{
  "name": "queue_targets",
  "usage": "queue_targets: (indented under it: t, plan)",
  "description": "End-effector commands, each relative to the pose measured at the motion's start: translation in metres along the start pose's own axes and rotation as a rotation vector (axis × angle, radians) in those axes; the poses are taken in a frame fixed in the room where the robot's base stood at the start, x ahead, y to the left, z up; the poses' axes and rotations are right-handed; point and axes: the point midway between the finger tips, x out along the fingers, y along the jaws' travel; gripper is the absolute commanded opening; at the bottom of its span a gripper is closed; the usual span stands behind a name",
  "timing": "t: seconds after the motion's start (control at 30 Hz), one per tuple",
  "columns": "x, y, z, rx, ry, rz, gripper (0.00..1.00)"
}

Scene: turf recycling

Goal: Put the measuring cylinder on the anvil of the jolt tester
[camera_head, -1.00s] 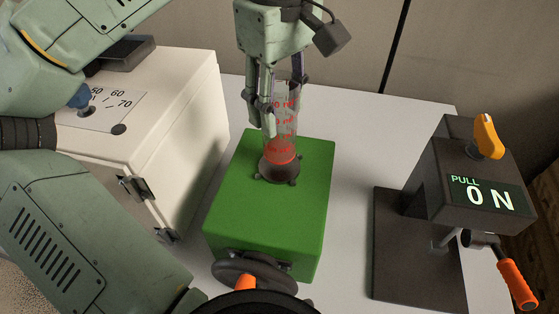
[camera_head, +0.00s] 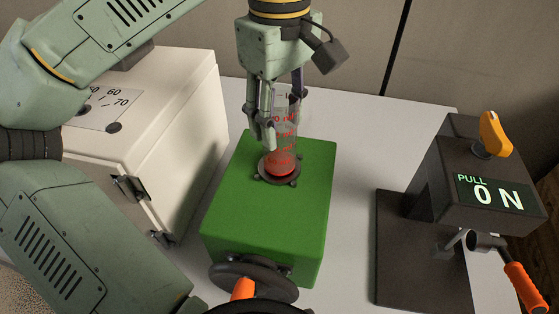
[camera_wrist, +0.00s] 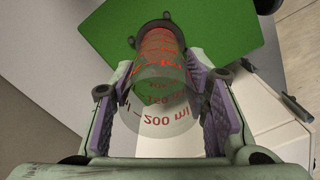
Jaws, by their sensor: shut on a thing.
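The measuring cylinder (camera_head: 284,137) is clear, with red markings and red material in its lower part. It stands upright over the dark round anvil (camera_head: 266,177) on top of the green jolt tester (camera_head: 230,205). Its lower end lies within the anvil's outline; whether it touches cannot be told. My gripper (camera_head: 280,118) is shut on the cylinder from above, one finger on each side. In the wrist view, the purple-padded fingers flank the cylinder (camera_wrist: 160,85), with the green top (camera_wrist: 225,30) beyond it.
A cream cabinet (camera_head: 185,140) with a latch stands close on the left. A dark handwheel (camera_head: 255,280) is at the tester's front. On the right is a dark device (camera_head: 470,180) with an ON display and orange handles. The white table (camera_head: 350,150) is clear between.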

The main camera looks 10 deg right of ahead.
Motion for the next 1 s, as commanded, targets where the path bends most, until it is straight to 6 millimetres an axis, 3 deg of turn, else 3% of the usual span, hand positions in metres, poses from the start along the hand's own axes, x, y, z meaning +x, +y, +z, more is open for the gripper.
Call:
queue_targets:
  t: [0.2,0.23,0.53,0.77,1.0]
  plan:
    - [0.0052,0.0000,0.0001,0.000,0.000,0.000,0.06]
    - [0.0041,0.0000,0.0001,0.000,0.000,0.000,0.44]
    - [0.0041,0.0000,0.0000,0.000,0.000,0.000,0.64]
    - [0.0041,0.0000,0.0000,0.000,0.000,0.000,0.65]
    - [0.0043,0.0000,0.0000,0.000,0.000,0.000,0.79]
